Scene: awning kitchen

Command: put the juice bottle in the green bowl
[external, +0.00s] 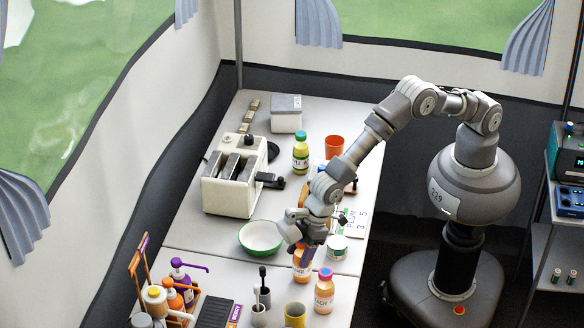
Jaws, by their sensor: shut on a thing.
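The green bowl (262,240) is white inside with a green rim and stands on the table, with no contents visible. My gripper (304,250) points down just to its right, close to the rim. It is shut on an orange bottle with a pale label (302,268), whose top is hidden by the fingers. I cannot tell whether this bottle touches the table. A similar orange bottle (324,292) with a coloured cap stands in front of it. A yellow-green bottle with a green cap (300,155) stands farther back.
A white toaster (232,180) stands behind the bowl. A small white jar with a green band (337,247) is right of my gripper. A yellow cup (295,314) and a cup with brushes (259,314) are in front. Pump bottles (180,275) stand at front left.

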